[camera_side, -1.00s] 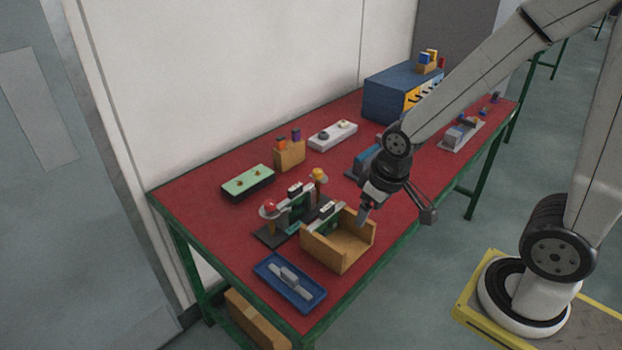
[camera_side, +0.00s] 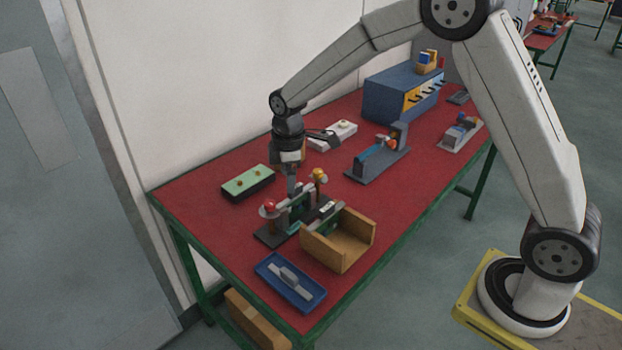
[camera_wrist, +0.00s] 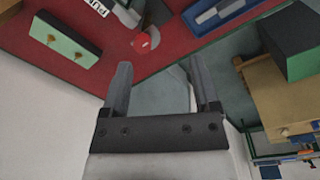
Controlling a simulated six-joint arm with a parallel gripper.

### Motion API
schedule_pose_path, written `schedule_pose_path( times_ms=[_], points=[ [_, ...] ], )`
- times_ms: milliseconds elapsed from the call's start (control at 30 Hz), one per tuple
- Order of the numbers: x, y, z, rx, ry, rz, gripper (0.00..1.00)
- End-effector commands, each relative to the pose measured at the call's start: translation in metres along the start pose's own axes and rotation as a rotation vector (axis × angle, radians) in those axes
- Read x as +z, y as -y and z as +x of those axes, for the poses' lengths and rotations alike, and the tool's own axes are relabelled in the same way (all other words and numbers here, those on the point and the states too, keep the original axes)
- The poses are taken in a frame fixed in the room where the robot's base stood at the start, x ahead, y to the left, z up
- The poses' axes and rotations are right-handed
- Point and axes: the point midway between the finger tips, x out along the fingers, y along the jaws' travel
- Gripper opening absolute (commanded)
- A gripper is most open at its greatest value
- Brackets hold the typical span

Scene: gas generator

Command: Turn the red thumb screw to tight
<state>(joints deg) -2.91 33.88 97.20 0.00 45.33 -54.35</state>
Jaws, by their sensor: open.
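The red thumb screw (camera_side: 270,206) sits at the left end of a small fixture (camera_side: 268,238) with a dark base. A yellow knob (camera_side: 319,174) is at the fixture's other end. My gripper (camera_side: 292,192) points down over the fixture, right of the red screw and apart from it. In the wrist view the red screw (camera_wrist: 146,41) lies just beyond my open, empty fingers (camera_wrist: 160,63), a little nearer the left finger's side. The gripper partly hides the fixture's middle in the side view. The screw's exact turn position is too small to tell.
An open wooden box (camera_side: 340,244) stands right of the fixture. A blue tray (camera_side: 290,281) with a grey part lies in front. A green-topped block (camera_side: 248,182) is behind on the left. A blue-grey device (camera_side: 378,158) and blue cabinet (camera_side: 400,92) stand farther back.

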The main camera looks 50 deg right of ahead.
Motion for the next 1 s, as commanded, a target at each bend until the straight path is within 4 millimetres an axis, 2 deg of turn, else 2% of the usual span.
schedule_pose_path(
  times_ms=[200,400,767,1000],
  points=[
    [-0.026,-0.026,0.015,-0.034,0.019,-0.224,0.79],
    [-0.039,-0.037,0.023,-0.053,0.026,-0.348,0.79],
    [-0.041,-0.039,0.026,-0.059,0.027,-0.377,0.79],
    [-0.040,-0.038,0.043,-0.059,0.028,-0.376,0.79]
  ],
)
